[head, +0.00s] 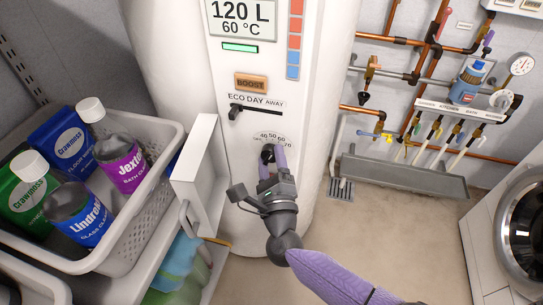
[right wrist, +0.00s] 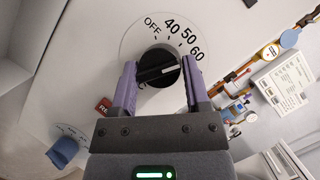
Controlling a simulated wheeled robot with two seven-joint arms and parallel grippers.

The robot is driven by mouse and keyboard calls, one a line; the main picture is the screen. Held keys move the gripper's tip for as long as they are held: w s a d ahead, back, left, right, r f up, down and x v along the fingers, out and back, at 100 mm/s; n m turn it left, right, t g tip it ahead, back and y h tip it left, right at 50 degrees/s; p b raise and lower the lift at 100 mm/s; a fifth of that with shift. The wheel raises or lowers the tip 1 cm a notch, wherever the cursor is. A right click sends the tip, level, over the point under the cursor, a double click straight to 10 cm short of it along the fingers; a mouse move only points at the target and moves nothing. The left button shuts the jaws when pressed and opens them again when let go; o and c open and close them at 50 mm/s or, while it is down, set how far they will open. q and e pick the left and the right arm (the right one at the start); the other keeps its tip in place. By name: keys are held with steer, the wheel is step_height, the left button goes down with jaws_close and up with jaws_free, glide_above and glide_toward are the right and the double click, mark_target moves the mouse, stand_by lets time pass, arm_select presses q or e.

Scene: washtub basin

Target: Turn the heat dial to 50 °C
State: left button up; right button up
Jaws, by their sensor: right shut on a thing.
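The heat dial is a round black knob (right wrist: 158,66) on a white plate marked OFF, 40, 50 and 60 in the right wrist view. Its white pointer line points right, towards about the 60 mark or just past it. Marks beyond 60 are hidden by a finger. My right gripper (right wrist: 156,88) is shut on the knob, with one purple finger on each side. In the head view the dial (head: 267,153) sits low on the white tank, partly covered by my right gripper (head: 274,158). My left gripper is not in view.
The tank (head: 340,30) carries a display (head: 240,20) reading 120 L and 60 °C, a BOOST button (head: 251,83) and an ECO/DAY/AWAY slider (head: 256,109). A basket (head: 165,170) of bottles stands at left. Copper pipes (head: 400,42) and a washer (head: 520,230) are at right.

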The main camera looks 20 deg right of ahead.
steer(key=n+p, duration=0.1)
steer(key=n+y+p, duration=0.1)
steer(key=shift+r+g+p, duration=0.3)
steer(key=shift+r+p, duration=0.05)
steer(key=shift+r, duration=0.05)
steer(key=shift+n+g+p, duration=0.3)
steer(key=shift+n+p, duration=0.7)
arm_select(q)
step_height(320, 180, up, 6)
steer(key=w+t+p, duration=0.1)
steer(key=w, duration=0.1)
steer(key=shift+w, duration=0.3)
arm_select(e)
steer(key=shift+d+f+n+g, duration=0.15)
steer(key=shift+n+g, duration=0.15)
steer(key=shift+n, duration=0.2)
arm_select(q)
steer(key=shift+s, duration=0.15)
arm_select(e)
steer(key=o, duration=1.2)
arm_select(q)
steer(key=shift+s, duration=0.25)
arm_select(e)
steer(key=shift+o, duration=0.2)
